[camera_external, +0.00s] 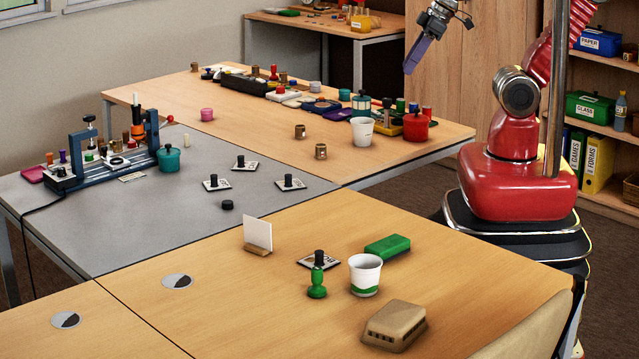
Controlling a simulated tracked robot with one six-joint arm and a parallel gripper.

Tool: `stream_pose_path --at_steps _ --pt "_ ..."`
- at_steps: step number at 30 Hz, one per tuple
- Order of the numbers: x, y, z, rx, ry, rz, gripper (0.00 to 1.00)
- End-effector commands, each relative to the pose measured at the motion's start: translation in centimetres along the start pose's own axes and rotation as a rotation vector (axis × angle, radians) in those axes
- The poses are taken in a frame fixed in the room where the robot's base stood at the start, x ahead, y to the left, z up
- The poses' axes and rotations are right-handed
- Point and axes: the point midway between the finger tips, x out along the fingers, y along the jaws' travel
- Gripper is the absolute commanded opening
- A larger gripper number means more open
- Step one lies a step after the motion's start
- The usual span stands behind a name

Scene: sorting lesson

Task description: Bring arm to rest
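My gripper (412,66) is at the top of the picture, right of centre. Its purple-blue fingers point down and to the left, below a dark wrist (440,18). It is in the air, in front of the wooden cupboard (480,75) and above the far end of the wooden table (250,135) in the picture. The fingers overlap from this side, so I cannot tell whether they are apart. I see nothing held below them. My red arm rises from its base at the right, and its upper part is cut off by the top edge.
The wooden table holds a red pot (416,127), a white cup (362,131) and several small items. A grey table (120,225) bears a blue-framed device (105,160). The near table (200,320) holds a green-banded cup (365,276). A grey post (556,90) stands beside my arm.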

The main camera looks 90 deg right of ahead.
Motion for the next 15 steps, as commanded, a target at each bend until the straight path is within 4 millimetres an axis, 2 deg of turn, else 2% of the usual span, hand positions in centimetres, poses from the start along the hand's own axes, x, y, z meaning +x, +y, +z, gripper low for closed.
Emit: stream_pose_path --at_steps 3,5,15 --pt "-0.5 -0.8 1.5 -0.008 -0.012 -0.031 0.34" --pt "-0.6 -0.9 1.8 -0.011 -0.016 -0.037 0.34" --pt "-0.6 -1.0 1.9 -0.012 -0.017 -0.039 0.34"
